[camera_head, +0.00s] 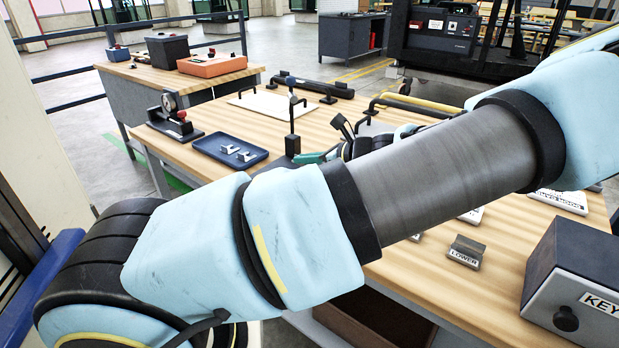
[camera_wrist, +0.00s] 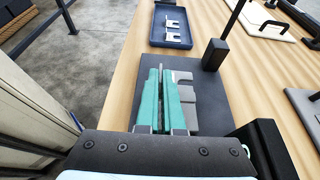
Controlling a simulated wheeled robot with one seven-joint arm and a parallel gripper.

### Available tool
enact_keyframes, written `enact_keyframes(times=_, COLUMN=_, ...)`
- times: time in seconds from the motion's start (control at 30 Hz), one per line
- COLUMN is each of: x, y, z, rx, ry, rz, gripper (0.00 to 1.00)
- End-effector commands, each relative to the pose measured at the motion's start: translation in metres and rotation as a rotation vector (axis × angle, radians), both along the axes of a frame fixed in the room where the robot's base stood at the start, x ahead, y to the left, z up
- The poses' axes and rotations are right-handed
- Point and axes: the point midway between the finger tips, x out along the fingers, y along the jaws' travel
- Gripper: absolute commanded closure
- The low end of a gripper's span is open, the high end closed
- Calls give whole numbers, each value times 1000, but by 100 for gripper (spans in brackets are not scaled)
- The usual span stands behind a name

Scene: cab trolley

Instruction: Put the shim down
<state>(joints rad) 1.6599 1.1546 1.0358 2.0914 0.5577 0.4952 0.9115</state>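In the wrist view my gripper (camera_wrist: 161,72) has two long teal fingers almost together, with a thin grey edge, which looks like the shim (camera_wrist: 161,95), between them. Most of it is hidden by the fingers. They are over a dark plate (camera_wrist: 212,112); whether the shim touches it I cannot tell. A grey slotted piece (camera_wrist: 186,92) shows just right of the fingers. In the head view my gripper (camera_head: 309,158) is mostly hidden behind my arm; only a bit of teal shows. The blue tray (camera_head: 205,148) holds pale slotted shims (camera_head: 236,153); it also shows in the wrist view (camera_wrist: 156,38).
A dark post with a block (camera_wrist: 214,54) rises close to the right of my fingers. A pale board (camera_head: 262,104) with handles and a clamp-like tool (camera_head: 174,118) stand on the wooden bench. A LOWER sign (camera_head: 466,252) and a KEY box (camera_head: 575,285) are at right.

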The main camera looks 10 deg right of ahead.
Motion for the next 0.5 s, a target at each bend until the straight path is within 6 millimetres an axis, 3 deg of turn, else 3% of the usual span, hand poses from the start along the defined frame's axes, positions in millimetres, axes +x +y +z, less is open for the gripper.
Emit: enact_keyframes(times=0.5, x=0, y=0, z=-52, rx=-1, ry=-1, rz=-1, gripper=100)
